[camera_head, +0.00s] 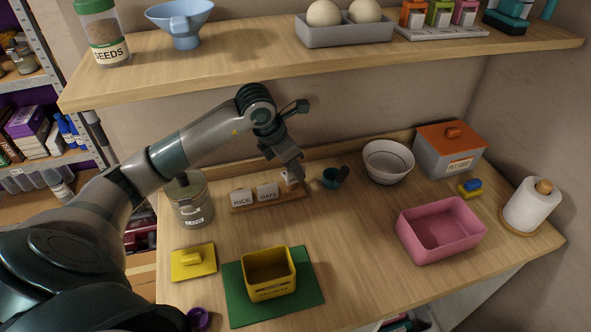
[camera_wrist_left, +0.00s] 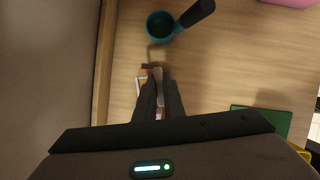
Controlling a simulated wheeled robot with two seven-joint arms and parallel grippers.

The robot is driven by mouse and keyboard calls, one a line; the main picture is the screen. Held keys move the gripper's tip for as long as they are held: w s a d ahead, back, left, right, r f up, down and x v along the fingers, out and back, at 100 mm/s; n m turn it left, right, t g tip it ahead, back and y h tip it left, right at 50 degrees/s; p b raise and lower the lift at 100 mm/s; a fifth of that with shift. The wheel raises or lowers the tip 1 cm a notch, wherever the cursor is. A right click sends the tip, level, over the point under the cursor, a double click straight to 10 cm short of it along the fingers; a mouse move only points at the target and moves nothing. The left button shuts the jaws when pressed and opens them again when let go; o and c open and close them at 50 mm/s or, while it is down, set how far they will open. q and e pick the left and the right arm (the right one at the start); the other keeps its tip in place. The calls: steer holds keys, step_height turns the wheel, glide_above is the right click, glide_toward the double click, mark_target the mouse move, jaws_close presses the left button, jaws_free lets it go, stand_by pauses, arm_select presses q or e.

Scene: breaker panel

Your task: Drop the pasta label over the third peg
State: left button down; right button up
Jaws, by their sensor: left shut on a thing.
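A wooden peg board (camera_head: 268,202) lies on the counter near the back wall. A RICE label (camera_head: 241,198) and an OATS label (camera_head: 267,191) hang on it side by side. My left gripper (camera_head: 294,176) is over the board's right end, shut on a small white label (camera_head: 285,178), taken to be the pasta label; its writing cannot be read. In the left wrist view the gripper's fingers (camera_wrist_left: 159,96) point at the board end, with a thin edge of the label between them. The third peg is hidden by the gripper and label. My right gripper is not in view.
A teal scoop (camera_head: 331,178) lies just right of the board, and a lidded glass jar (camera_head: 189,202) stands at its left. A white bowl (camera_head: 388,162) and pink tub (camera_head: 440,230) are farther right. A yellow bin (camera_head: 270,285) stands in front. A shelf (camera_head: 330,54) overhangs behind.

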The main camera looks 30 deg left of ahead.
arm_select(q)
steer(key=shift+f+b, duration=1.3)
steer(key=shift+f, duration=0.1)
steer(key=shift+r, duration=0.2)
stand_by(0.3)
steer(key=shift+r+p, duration=0.45)
steer(key=shift+r, duration=0.4)
stand_by(0.8)
steer(key=shift+b, duration=0.3)
steer(key=shift+s+a+f+b, duration=0.1)
steer(key=shift+a+f+b, duration=0.05)
steer(key=shift+a+b, duration=0.2)
steer(key=shift+f, duration=0.2)
